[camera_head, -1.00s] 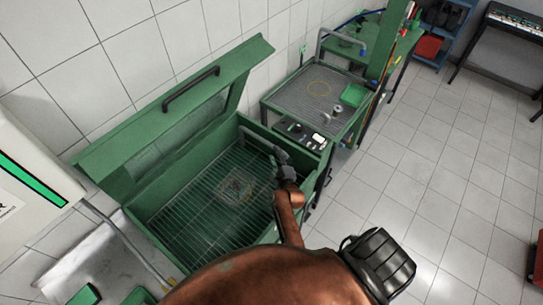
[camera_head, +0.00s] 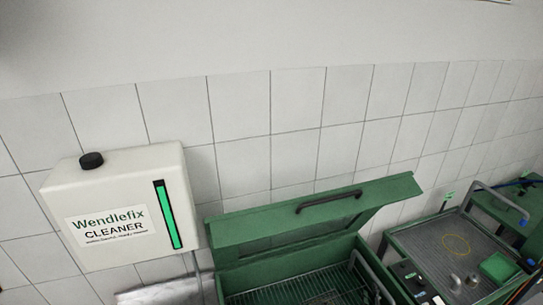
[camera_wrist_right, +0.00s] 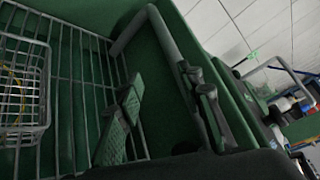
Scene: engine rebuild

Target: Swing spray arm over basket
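The grey spray arm (camera_head: 367,274) is a bent pipe along the right side of the green washer tub (camera_head: 250,270), low in the head view. In the right wrist view the spray arm (camera_wrist_right: 172,50) runs along the tub's right wall. The wire basket (camera_wrist_right: 22,95) sits on the rack to the left, with the spray arm beside it. My right gripper (camera_wrist_right: 122,115) shows its ridged finger pads over the rack, left of the pipe and seemingly apart from it. The dark picture hides whether the fingers are shut. My left gripper is out of view.
The tub's green lid (camera_head: 290,222) stands open against the tiled wall. A white cleaner box (camera_head: 118,210) hangs at the left.

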